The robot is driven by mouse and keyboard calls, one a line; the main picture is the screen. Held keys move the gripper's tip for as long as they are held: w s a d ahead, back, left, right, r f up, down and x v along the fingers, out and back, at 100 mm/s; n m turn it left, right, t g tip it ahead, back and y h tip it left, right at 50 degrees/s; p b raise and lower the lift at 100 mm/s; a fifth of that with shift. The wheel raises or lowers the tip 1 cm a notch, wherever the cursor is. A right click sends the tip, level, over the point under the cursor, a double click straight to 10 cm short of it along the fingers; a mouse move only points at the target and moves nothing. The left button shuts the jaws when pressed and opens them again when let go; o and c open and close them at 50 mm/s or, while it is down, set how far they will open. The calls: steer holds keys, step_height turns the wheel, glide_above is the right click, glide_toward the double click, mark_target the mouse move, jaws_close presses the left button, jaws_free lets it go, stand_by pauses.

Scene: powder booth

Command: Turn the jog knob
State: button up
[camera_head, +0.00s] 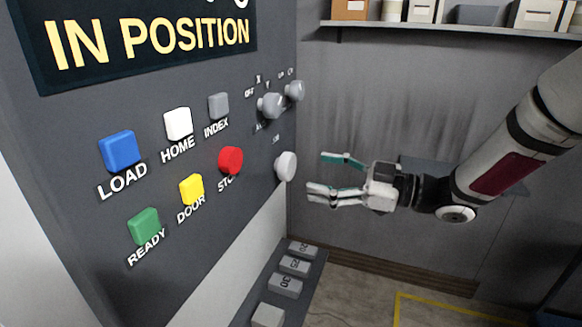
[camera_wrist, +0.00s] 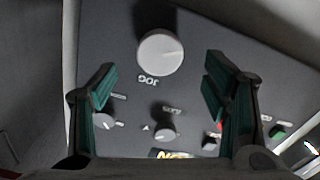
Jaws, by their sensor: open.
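The jog knob (camera_head: 286,166) is a round, light grey knob low on the right side of the dark control panel, below two smaller knobs. In the wrist view the jog knob (camera_wrist: 160,54) is large, at top centre, with an upside-down JOG label and a faint pointer line on its face. My gripper (camera_head: 319,174) is open and empty, just right of the knob and apart from it in the head view. In the wrist view its green-padded fingers (camera_wrist: 159,80) stand left and right, with the knob lying between and beyond their tips.
Smaller selector knobs (camera_head: 270,105) stick out above the jog knob. Coloured push buttons, including a red one (camera_head: 230,160), lie to its left. A ledge with grey blocks (camera_head: 285,285) is below. A shelf with boxes (camera_head: 450,32) hangs on the back wall.

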mark_target(292, 169)
steer(key=x, duration=0.7)
steer(key=shift+w+a+f+p, duration=0.1)
steer(key=shift+a+p, duration=0.1)
steer(key=shift+p, duration=0.1)
steer(key=c, duration=1.2)
